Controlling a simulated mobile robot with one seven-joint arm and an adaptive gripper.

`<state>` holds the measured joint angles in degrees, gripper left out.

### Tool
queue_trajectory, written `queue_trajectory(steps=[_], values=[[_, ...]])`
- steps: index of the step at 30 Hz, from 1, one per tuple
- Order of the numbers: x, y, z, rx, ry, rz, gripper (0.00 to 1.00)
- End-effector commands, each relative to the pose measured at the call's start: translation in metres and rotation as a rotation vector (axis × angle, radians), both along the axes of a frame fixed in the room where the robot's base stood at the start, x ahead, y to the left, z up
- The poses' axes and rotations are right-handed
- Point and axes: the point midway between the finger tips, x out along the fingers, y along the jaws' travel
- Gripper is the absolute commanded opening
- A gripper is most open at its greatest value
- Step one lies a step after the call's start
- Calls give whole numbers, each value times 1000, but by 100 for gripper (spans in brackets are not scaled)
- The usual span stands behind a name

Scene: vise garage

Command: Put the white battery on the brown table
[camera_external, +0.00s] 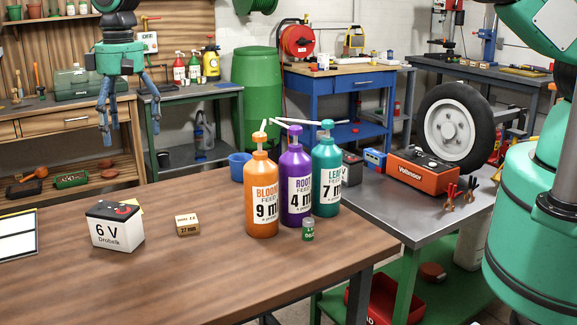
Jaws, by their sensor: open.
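A white battery (116,229) with a dark top and the label "6 V" stands upright on the brown table (190,276), near its left side. My gripper (121,121) hangs in the air at the upper left, fingers pointing down and spread apart. It is open, with nothing between its fingers. In the picture it is above the battery and clear of it; its exact depth over the table is hard to tell. Nothing covers the battery's front.
Orange (261,195), purple (296,187) and teal (327,168) pump bottles stand on the table's right side.

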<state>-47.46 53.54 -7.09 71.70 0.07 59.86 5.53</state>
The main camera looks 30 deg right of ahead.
Motion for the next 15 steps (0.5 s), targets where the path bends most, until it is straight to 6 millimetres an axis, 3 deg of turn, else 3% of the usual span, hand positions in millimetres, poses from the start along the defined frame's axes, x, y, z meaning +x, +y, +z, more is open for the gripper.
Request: queue_trajectory(steps=[3,15], values=[[15,-35,41,16,-16,-33,89],[35,-160,154,59,-66,-140,89]])
